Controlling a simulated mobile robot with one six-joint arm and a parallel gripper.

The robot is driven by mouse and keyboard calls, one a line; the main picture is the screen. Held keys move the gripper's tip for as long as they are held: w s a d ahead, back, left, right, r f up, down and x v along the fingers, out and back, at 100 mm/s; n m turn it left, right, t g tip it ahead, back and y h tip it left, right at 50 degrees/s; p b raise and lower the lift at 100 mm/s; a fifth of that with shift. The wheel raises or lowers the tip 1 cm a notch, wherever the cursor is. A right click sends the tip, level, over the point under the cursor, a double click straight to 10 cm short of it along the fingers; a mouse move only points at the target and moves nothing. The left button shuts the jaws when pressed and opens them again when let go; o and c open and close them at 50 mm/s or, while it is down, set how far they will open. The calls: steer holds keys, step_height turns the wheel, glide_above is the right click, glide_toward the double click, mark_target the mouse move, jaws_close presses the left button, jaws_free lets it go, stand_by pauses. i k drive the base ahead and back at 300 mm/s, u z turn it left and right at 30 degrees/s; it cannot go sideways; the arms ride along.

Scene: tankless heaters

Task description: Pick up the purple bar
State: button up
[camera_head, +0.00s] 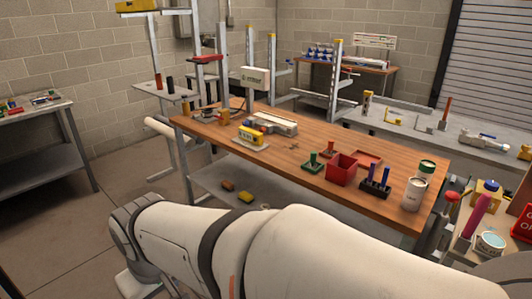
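A magenta-purple bar (475,215) stands tilted among the things on a small bench at the right edge. It is a slim, rounded shape, and its lower end is partly hidden in the clutter. Several blue-purple pegs (377,173) stand upright in a black block (375,188) on the wooden table. I cannot tell for sure which of these is the purple bar.
The wooden table (320,188) holds a red box (341,167), a white canister (414,194), a green-knobbed piece (313,163) and a yellow-and-white device (250,138). Bare floor lies at left.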

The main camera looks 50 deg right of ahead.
mark_target(372, 167)
steer(key=z, duration=0.5)
steer(key=i, duration=1.95)
steer(key=z, duration=2.65)
steer(key=i, duration=0.55)
